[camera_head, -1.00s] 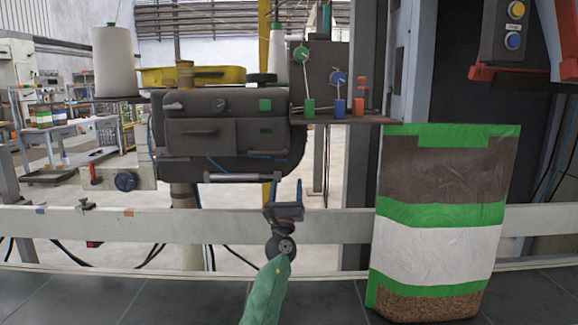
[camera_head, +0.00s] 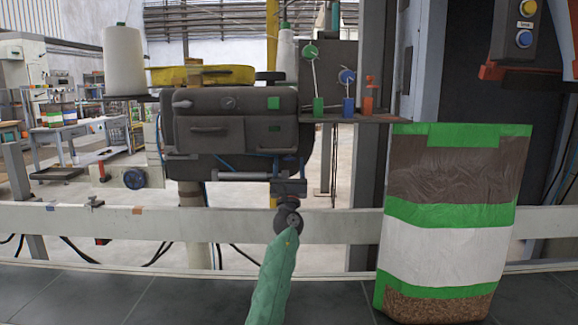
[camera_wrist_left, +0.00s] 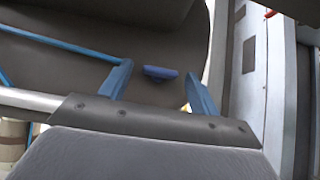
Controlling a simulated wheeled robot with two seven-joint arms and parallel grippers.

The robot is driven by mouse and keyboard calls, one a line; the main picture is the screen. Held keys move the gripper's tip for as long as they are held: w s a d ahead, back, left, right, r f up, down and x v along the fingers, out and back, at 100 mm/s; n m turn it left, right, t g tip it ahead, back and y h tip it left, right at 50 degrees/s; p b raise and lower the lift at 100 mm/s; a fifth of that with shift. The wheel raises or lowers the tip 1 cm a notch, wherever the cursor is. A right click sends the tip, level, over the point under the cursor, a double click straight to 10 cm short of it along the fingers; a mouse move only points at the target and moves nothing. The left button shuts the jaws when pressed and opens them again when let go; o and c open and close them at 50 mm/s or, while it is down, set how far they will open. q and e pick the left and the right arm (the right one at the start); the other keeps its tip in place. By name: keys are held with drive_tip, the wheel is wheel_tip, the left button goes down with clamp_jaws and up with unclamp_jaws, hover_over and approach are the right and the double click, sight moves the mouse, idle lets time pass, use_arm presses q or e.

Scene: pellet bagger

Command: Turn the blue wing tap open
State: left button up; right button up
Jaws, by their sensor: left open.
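A small blue bar-shaped piece, which looks like the blue wing tap (camera_wrist_left: 160,73), sits on the dark machine housing in the left wrist view. It lies roughly level, between and beyond the two blue fingers of my left gripper (camera_wrist_left: 158,72). The fingers stand apart with nothing between them that I can see held; whether they touch the tap I cannot tell. In the head view my left gripper (camera_head: 288,166) is in front of the lower right of the dark machine (camera_head: 205,143). There the gripper largely hides the tap's area. My right gripper is not in view.
A grey horizontal bar (camera_head: 240,176) runs under the machine, left of my gripper. A shelf with coloured knobs (camera_head: 348,118) is at upper right. A tall filled bag (camera_head: 445,242) stands at right. A pale rail (camera_head: 90,222) crosses behind my arm.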

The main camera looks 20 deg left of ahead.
use_arm(q)
drive_tip(key=shift+w+a+r, duration=0.1)
drive_tip(key=shift+w+r, duration=0.25)
drive_tip(key=c, duration=1)
